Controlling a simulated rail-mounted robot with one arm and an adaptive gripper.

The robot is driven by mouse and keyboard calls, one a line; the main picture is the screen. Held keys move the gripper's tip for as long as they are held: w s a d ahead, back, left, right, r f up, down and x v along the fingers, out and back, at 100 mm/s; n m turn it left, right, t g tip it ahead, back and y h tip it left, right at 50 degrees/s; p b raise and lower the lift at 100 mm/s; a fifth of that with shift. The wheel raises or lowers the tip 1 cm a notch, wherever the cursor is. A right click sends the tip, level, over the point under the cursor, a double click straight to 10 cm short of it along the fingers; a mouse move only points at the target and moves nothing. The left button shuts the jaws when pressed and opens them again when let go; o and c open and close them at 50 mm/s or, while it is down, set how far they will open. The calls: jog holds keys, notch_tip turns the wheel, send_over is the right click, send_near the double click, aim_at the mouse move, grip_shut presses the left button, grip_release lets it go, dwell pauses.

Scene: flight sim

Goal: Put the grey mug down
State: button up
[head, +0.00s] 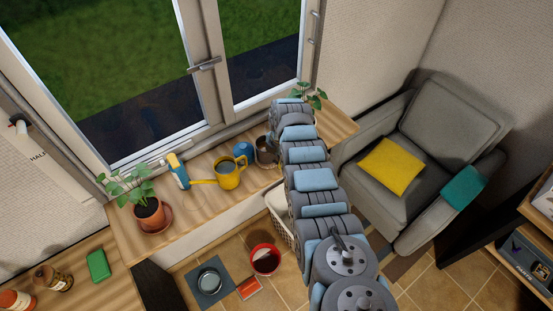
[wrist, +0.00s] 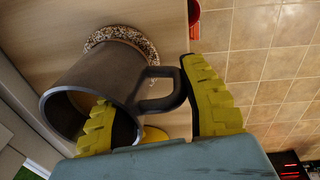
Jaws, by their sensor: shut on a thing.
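The grey mug (wrist: 105,75) is dark, with a loop handle on the side toward my right finger. My gripper (wrist: 146,82) is shut on its wall, with one yellow finger inside the mouth and the other outside by the handle. A round speckled coaster (wrist: 122,36) shows just past the mug's base; I cannot tell whether the mug touches it. In the head view the mug (head: 265,148) is over the wooden sill (head: 205,205), right of a blue pot (head: 243,150). My arm hides the gripper there.
A yellow watering can (head: 229,176) and a potted plant (head: 149,212) stand left on the sill. Another plant (head: 316,97) is behind my arm. A red bucket (head: 265,260) and a basket (head: 281,212) are on the floor below. The window (head: 205,66) is behind.

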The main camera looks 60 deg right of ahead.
jog(key=o, duration=1.2)
jog(key=shift+r, duration=0.1)
jog(key=shift+s+r, duration=0.15)
jog(key=shift+r, duration=1.3)
jog(key=shift+s+d+r+b, duration=0.15)
jog(key=shift+r+b, duration=0.15)
jog(key=shift+r, duration=1.2)
jog(key=shift+s+a+r+b, duration=0.15)
jog(key=shift+r+b, duration=0.2)
jog(key=shift+r, duration=1.1)
jog(key=shift+s+d+r+b, duration=0.15)
jog(key=shift+r+b, duration=0.15)
jog(key=shift+r, duration=1.2)
